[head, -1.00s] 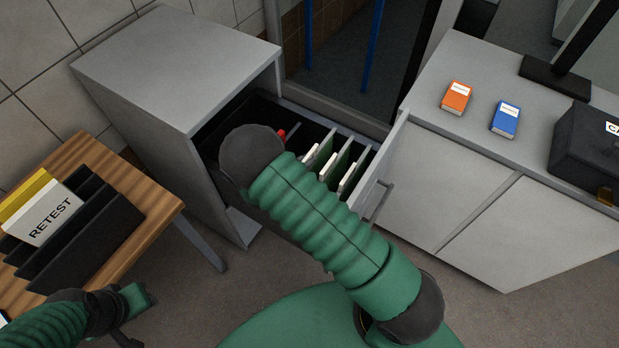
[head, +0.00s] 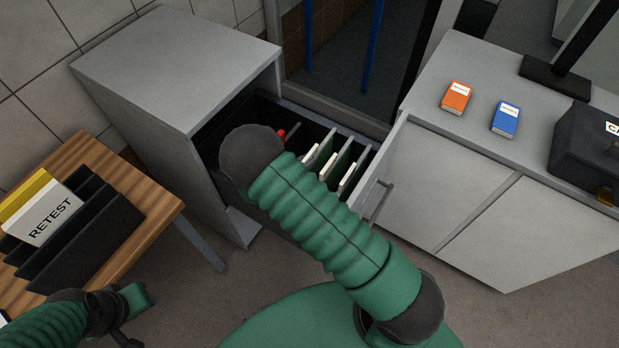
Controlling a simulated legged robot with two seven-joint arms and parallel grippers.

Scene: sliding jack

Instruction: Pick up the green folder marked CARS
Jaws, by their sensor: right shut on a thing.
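Green folders (head: 345,158) with white tabs stand in the open drawer (head: 372,196) of the grey cabinet. I cannot read their labels, so I cannot tell which is marked CARS. My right arm reaches over the drawer. My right gripper (head: 284,137) is mostly hidden behind its dark wrist, at the left of the visible folders. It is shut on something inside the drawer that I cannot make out. A small red spot shows beside it. My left gripper (head: 128,312) is low at the bottom left, near the wooden table, its fingers unclear.
A black rack (head: 85,232) with a yellow folder and a white RETEST card stands on the wooden table (head: 160,190). An orange box (head: 456,98), a blue box (head: 505,119) and a black case (head: 590,158) sit on the right counter (head: 440,130). Floor shows between the furniture.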

